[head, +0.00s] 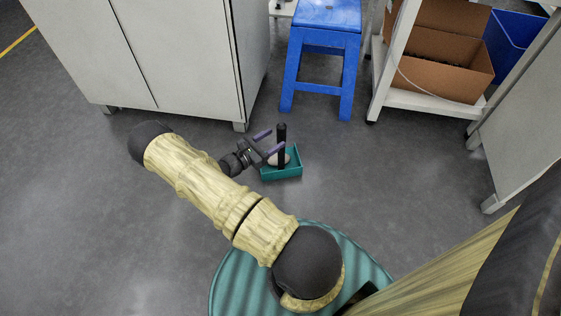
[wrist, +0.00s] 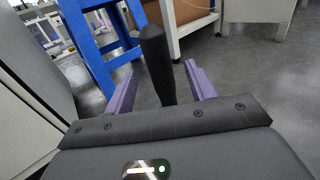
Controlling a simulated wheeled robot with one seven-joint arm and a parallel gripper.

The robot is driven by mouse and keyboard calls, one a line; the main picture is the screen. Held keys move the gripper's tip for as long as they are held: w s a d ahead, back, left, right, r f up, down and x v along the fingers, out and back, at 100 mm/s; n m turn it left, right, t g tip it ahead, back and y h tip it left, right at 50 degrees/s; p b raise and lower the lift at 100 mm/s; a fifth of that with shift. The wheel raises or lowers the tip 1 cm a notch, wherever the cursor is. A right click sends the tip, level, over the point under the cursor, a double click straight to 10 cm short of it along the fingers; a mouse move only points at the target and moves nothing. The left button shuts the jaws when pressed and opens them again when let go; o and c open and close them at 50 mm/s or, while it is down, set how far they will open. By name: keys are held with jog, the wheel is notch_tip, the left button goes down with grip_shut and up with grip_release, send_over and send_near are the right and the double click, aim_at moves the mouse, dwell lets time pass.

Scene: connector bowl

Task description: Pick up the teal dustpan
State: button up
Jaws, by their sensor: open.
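The teal dustpan (head: 284,172) sits on the grey floor, in front of the white cabinet and the blue stool. In the wrist view, the black handle (wrist: 157,66) stands between the two spread fingers (wrist: 160,82), apart from both as far as I can see. The teal pan is hidden in the wrist view.
A white cabinet (head: 190,50) stands at the left and a blue stool (head: 320,50) behind the dustpan. A white shelf (head: 400,100) holds cardboard boxes (head: 445,60). A blue bin (head: 512,40) is at the far right. The floor right of the dustpan is clear.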

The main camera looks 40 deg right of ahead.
aim_at(278, 137)
jog(key=shift+d, duration=0.7)
jog(key=shift+d, duration=0.1)
jog(key=d+b, duration=0.2)
jog(key=b, duration=0.1)
jog(key=shift+d+f, duration=0.2)
jog(key=shift+d, duration=0.2)
jog(key=shift+d+b, duration=0.85)
jog(key=shift+d, duration=0.05)
jog(key=shift+w+d+r, duration=0.1)
jog(key=shift+d+r, duration=0.1)
jog(key=shift+r, duration=0.05)
grip_shut()
